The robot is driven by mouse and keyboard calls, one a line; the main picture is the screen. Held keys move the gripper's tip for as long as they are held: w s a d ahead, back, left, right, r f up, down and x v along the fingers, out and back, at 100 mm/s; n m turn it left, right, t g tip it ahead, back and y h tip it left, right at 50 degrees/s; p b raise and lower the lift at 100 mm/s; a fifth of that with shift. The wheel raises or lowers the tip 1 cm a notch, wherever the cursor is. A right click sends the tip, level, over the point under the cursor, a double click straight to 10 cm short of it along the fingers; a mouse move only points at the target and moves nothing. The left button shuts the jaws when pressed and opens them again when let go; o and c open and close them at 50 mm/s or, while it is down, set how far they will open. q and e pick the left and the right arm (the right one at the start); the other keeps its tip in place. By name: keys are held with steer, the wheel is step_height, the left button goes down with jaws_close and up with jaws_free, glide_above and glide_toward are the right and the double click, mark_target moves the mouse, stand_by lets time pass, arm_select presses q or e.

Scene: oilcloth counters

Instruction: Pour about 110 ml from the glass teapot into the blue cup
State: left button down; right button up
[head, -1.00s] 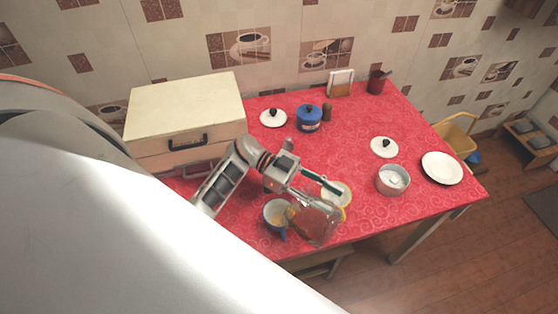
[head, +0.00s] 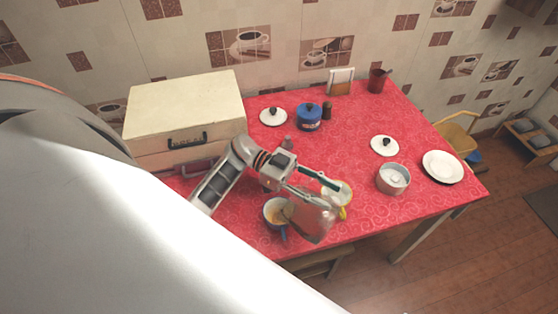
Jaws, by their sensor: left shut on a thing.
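The glass teapot (head: 314,222) is clear and hangs over the near edge of the red table, tilted with its spout side toward the blue cup. My left gripper (head: 314,187) is shut on it from above; the exact grip is partly hidden. The blue cup (head: 268,222) stands upright just left of the teapot, with tan liquid inside and a blue handle toward the front. The spout side is at the cup's right rim; I cannot tell whether a stream is falling. My right gripper is not in view.
A yellow-handled cup (head: 345,194) stands close behind the teapot. A white-grey pot (head: 393,184), white lids (head: 384,146), a white plate (head: 442,167) and a blue pot (head: 308,124) stand farther off. A cream box (head: 185,108) is at back left. The table's centre is clear.

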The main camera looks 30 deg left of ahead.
arm_select(q)
steer(key=shift+a+r, duration=0.1)
steer(key=shift+r, duration=0.05)
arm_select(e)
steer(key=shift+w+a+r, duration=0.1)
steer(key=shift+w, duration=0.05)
arm_select(q)
steer(key=shift+a+h, duration=0.15)
steer(key=shift+h, duration=0.15)
steer(key=shift+r, duration=0.1)
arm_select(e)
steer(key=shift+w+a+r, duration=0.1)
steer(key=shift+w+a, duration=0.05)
arm_select(q)
steer(key=shift+r+b, duration=0.1)
steer(key=shift+b, duration=0.2)
steer(key=shift+d, duration=0.25)
steer(key=shift+r+h, duration=0.15)
steer(key=shift+h, duration=0.25)
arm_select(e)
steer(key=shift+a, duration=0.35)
